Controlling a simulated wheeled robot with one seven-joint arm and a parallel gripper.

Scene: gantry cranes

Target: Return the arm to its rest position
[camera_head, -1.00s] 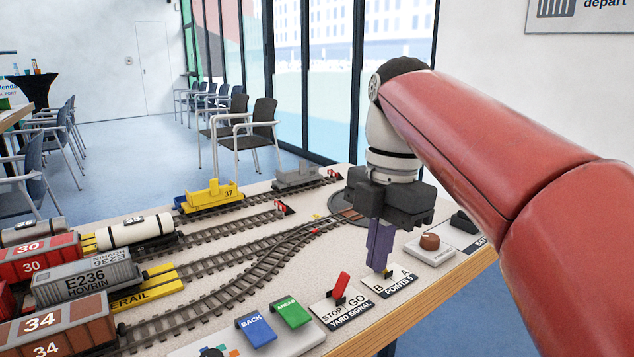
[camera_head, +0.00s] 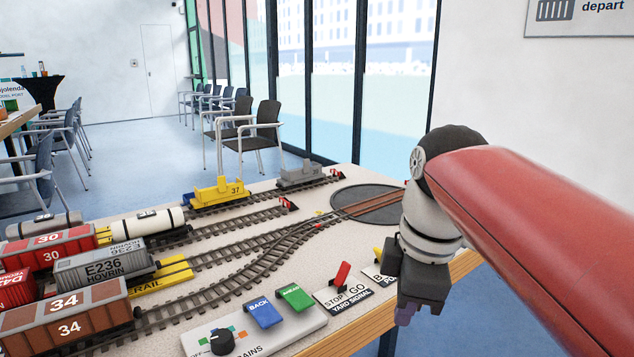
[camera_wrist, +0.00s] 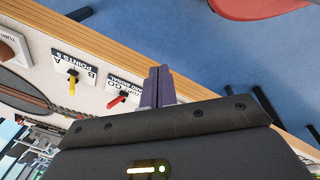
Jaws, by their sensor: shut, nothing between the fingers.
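In the head view my arm reaches in from the right, and the gripper body partly hides the points label (camera_head: 372,277). The gripper touches nothing that I can see.
Along the front are the red signal lever (camera_head: 341,274), blue button (camera_head: 263,312), green button (camera_head: 295,297) and black knob (camera_head: 222,341). Open floor lies right of the table.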

